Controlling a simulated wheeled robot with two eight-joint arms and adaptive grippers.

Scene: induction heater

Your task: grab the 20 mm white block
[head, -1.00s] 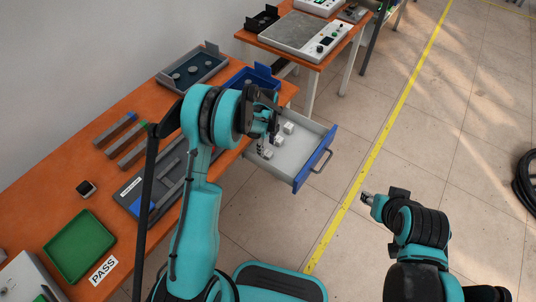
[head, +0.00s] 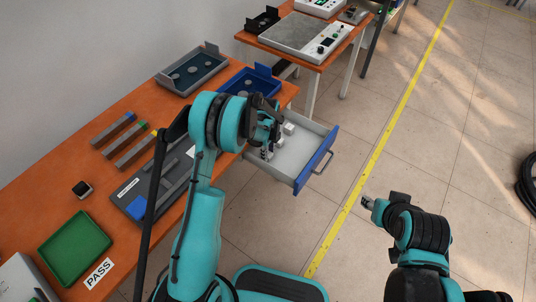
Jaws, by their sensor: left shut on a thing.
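Several small white blocks stand in a row in the open grey drawer (head: 298,168) with a blue front. The far white block (head: 289,128) and the middle one (head: 279,142) show beside my gripper. My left gripper (head: 267,153) is down in the drawer, at its left side, shut on the near white block, which the fingers mostly hide. I cannot read the blocks' sizes. My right gripper (head: 367,202) is over the floor, away from the drawer; its fingers are too small to judge.
The orange bench (head: 125,150) holds a green tray (head: 75,246) by a PASS label, a blue tray (head: 240,84), a grey tray (head: 190,70) and several grey bars. The drawer's blue front and handle (head: 323,163) stick out.

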